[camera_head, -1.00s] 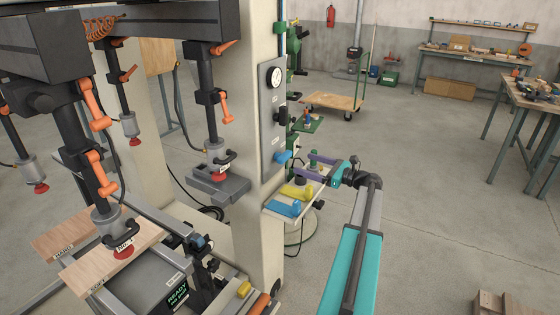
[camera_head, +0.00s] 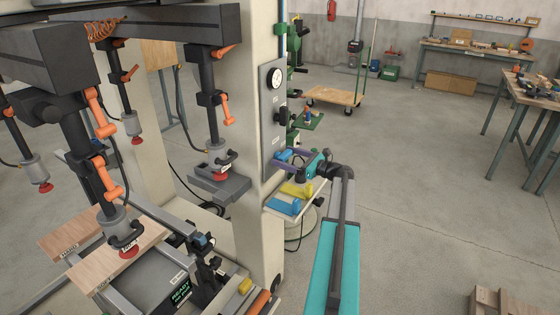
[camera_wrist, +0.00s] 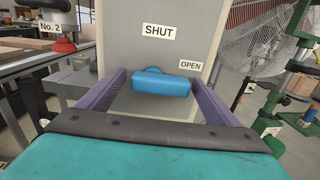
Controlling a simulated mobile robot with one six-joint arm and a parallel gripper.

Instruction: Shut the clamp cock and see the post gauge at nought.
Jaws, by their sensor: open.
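The blue clamp cock (camera_head: 283,155) is on the side of the pale post, low on its grey panel (camera_head: 266,140). In the wrist view its blue handle (camera_wrist: 160,84) lies level, below the SHUT label (camera_wrist: 159,30) and lower left of the OPEN label (camera_wrist: 190,65). My gripper (camera_wrist: 156,76) is open, with one purple finger on each side of the handle and gaps showing. It reaches the cock from the right in the head view (camera_head: 289,161). The round white post gauge (camera_head: 276,79) is near the panel's top; its needle is too small to read.
A black knob (camera_head: 282,116) sits on the panel between gauge and cock. Just below my gripper, a small shelf holds a yellow piece (camera_head: 297,189) and a blue piece (camera_head: 284,207). The floor to the right is open.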

